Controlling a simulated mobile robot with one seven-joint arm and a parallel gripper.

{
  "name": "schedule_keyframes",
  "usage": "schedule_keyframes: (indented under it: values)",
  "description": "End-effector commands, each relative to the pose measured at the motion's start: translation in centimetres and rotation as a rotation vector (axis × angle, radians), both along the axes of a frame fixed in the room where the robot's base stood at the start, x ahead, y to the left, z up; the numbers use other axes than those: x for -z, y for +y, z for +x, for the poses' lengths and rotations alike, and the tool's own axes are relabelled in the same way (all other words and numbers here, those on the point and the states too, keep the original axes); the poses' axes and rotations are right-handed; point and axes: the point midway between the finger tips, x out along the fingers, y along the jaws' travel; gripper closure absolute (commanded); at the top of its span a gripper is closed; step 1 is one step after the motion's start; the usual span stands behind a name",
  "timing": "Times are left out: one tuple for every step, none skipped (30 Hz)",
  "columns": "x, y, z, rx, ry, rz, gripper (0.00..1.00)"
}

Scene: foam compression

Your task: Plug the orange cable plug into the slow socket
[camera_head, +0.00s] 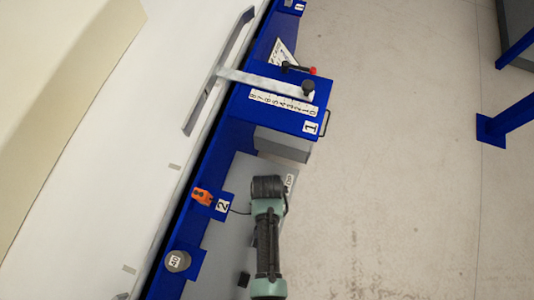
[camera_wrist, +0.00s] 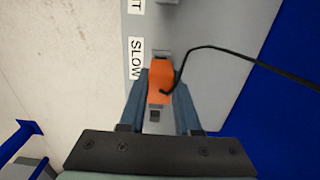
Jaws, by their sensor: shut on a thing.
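My gripper (camera_wrist: 160,92) is shut on the orange cable plug (camera_wrist: 161,78) in the wrist view, with one finger on each side of it. A thin black cable runs from the plug in an arc to the right. The slow socket (camera_wrist: 163,53), beside the "SLOW" label (camera_wrist: 136,58), shows partly at the plug's far end. I cannot tell whether the plug is in it or only in front of it. In the head view my arm's end (camera_head: 268,190) is over the grey panel, and the fingers and plug are hidden.
Another label ending in "T" (camera_wrist: 136,5) is at the wrist view's top edge. In the head view, a blue box marked 1 (camera_head: 310,127) stands above my arm. An orange piece (camera_head: 202,196) is beside the "2" label (camera_head: 222,205).

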Motion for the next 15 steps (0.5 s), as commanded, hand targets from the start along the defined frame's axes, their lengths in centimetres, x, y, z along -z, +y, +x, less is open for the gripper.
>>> schedule_keyframes:
  values:
    - [0.0, 0.0, 0.0, 0.0, 0.0, 0.0, 1.0]
    - [0.01, 0.0, 0.0, 0.0, 0.0, 0.0, 1.0]
    - [0.03, 0.0, 0.0, 0.0, 0.0, 0.0, 1.0]
    - [0.06, 0.0, 0.0, 0.0, 0.0, 0.0, 1.0]
    - [0.1, 0.0, -0.01, 0.0, 0.0, 0.0, 1.0]
    - [0.17, 0.0, -0.01, 0.0, 0.0, 0.0, 1.0]
    - [0.22, -0.01, -0.01, 0.0, 0.0, 0.0, 1.0]
    - [0.28, 0.0, -0.01, 0.0, 0.0, 0.0, 1.0]
    - [0.37, 0.0, -0.01, 0.0, 0.0, 0.0, 1.0]
    - [0.44, -0.01, -0.01, 0.0, 0.0, 0.0, 1.0]
    - [0.5, 0.0, -0.01, 0.0, 0.0, 0.0, 1.0]
    - [0.59, 0.0, -0.01, 0.0, 0.001, 0.0, 1.0]
    - [0.65, -0.01, -0.01, 0.0, 0.001, 0.0, 1.0]
    - [0.71, -0.01, -0.01, 0.0, 0.001, 0.0, 1.0]
    - [0.79, 0.0, -0.02, 0.0, 0.001, 0.0, 1.0]
